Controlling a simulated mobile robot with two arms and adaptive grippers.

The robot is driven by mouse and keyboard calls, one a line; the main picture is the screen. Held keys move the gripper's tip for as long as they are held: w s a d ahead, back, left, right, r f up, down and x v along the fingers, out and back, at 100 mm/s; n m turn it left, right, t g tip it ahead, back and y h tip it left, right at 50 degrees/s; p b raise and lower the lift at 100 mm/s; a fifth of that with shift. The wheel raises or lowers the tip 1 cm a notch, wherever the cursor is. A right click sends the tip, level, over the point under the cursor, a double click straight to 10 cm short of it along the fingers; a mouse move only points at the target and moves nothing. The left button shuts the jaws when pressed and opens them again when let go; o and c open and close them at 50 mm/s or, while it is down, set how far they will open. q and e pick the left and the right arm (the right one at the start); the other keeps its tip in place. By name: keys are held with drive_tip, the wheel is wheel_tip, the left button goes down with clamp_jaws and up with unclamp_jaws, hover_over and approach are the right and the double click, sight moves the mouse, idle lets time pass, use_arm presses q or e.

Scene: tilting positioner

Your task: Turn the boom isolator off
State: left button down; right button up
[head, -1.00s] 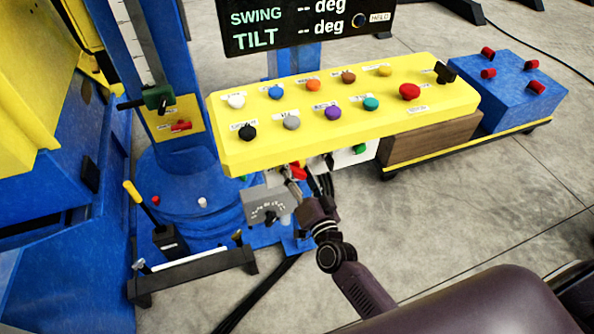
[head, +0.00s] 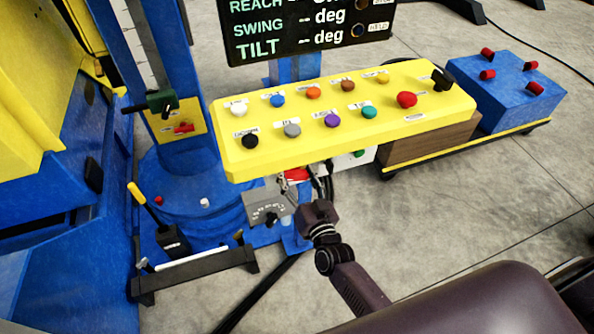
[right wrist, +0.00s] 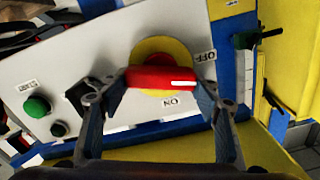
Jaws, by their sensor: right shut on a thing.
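The boom isolator is a red bar handle (right wrist: 150,78) on a yellow round plate (right wrist: 160,50), set in a pale panel (right wrist: 95,55) in the right wrist view. An OFF label (right wrist: 205,57) is to the right of the plate and an ON label (right wrist: 172,102) is below the handle. My right gripper (right wrist: 162,82) is shut on the red handle, one finger at each end. In the head view, my right gripper (head: 296,186) is under the front edge of the yellow console, with red of the handle (head: 297,174) just above it. My left gripper is not in view.
The yellow console (head: 345,135) with several coloured knobs overhangs the isolator. A grey dial box (head: 266,207) is close on the left of my gripper. Green buttons (right wrist: 37,106) share the panel. Black cables hang nearby.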

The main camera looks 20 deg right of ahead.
drive_tip(key=shift+a+n+p, duration=0.1)
drive_tip(key=shift+n+p, duration=0.6)
drive_tip(key=shift+n, duration=1.2)
drive_tip(key=o, duration=1.2)
drive_tip(key=shift+c, duration=0.2)
drive_tip(key=s, duration=1.2)
